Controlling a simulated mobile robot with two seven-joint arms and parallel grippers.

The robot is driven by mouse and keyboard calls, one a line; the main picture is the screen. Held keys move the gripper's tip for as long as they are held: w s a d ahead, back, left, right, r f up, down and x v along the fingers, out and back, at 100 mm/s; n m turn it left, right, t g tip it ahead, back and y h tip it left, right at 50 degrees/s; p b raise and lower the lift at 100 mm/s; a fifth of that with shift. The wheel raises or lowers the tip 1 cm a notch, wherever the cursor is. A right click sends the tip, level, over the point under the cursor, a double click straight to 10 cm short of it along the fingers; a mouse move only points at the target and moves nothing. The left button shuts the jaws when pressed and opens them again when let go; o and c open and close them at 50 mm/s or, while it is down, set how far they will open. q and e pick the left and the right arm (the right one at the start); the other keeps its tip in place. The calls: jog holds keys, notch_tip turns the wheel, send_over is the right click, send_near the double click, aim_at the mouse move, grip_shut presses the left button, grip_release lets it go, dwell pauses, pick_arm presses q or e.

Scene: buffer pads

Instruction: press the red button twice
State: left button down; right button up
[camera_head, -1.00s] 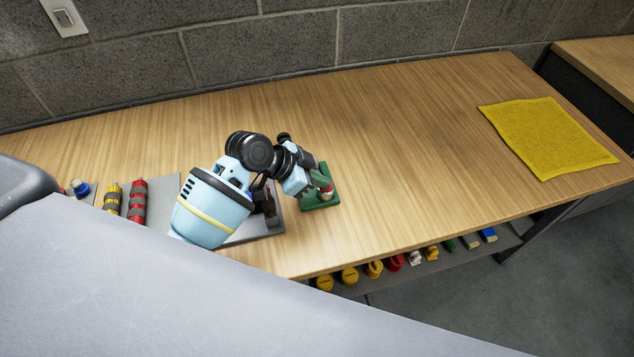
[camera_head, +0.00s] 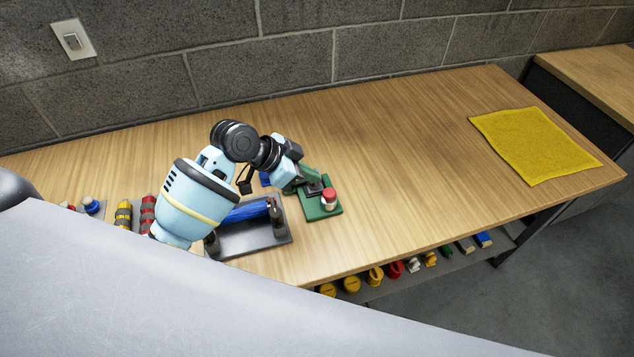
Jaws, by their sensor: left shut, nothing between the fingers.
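The red button (camera_head: 329,194) is a small red cap on a pale stem. It stands upright on a green base (camera_head: 328,212) near the middle of the workbench. My left arm comes in from the left, and my left gripper (camera_head: 313,188) is shut and empty, just left of and behind the button. The cap shows fully, and I see a small gap between it and the fingers. Part of the green base is hidden behind the gripper. My right gripper is not in view.
A grey tray (camera_head: 250,243) with a blue cylinder (camera_head: 247,211) lies left of the button. Red and yellow banded cylinders stand further left. A yellow cloth (camera_head: 535,145) lies at the right. The bench between button and cloth is clear. A lower shelf holds several small items.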

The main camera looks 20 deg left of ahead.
pick_arm(q)
jog(key=v, duration=0.5)
jog(key=shift+r, duration=0.1)
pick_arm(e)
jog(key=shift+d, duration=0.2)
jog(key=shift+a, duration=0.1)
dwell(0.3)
